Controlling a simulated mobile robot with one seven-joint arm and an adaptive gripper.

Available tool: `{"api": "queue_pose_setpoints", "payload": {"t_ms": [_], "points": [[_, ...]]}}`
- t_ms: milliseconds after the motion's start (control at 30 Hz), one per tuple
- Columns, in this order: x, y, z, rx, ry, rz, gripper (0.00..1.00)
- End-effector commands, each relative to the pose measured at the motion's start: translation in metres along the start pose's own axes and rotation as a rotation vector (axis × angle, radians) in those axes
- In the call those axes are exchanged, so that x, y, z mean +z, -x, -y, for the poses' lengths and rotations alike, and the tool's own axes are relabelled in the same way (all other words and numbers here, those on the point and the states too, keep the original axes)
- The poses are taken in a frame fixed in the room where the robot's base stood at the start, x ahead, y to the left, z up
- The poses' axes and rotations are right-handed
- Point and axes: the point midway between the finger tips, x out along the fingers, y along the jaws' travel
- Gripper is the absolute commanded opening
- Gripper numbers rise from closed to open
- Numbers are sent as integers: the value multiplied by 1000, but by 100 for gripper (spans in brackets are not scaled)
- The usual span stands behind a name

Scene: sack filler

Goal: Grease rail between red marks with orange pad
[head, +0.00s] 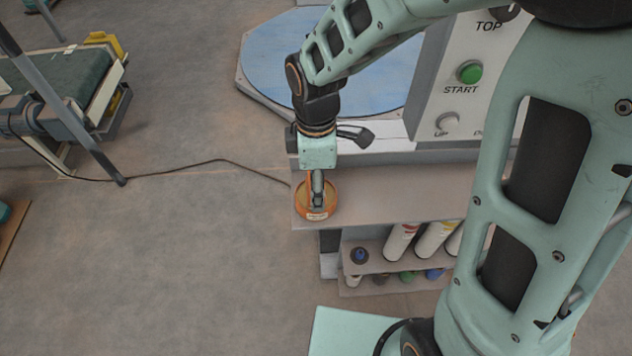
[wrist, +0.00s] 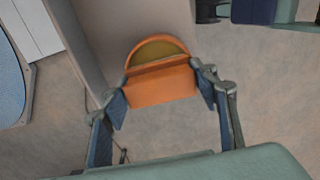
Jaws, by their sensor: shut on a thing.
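My gripper (head: 317,190) points down over the left end of the shelf at the front of the machine. In the wrist view its fingers stand on both sides of the orange pad (wrist: 160,86) and are shut on it. Just beyond the pad in that view is a round orange tin (wrist: 136,49) with an olive-yellow inside; the pad hides part of it. In the head view the tin (head: 317,215) sits on the shelf under my gripper. I cannot tell whether the pad touches the tin's contents. No rail or red marks show clearly.
The grey shelf (head: 400,190) has a lower rack (head: 390,265) with white tubes and small bottles. The control panel (head: 468,90) with a green START button stands behind right. A blue turntable (head: 270,60) is behind. A cable and a conveyor lie left; open floor between.

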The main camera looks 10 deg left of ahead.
Motion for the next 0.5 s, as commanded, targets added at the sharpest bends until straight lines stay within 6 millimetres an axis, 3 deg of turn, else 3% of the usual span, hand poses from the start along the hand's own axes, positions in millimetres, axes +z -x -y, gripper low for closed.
{"api": "queue_pose_setpoints", "payload": {"t_ms": [233, 500], "points": [[0, 2, 1, -3, 0, 1, 35], [0, 25, 1, -2, 0, 0, 35]]}}
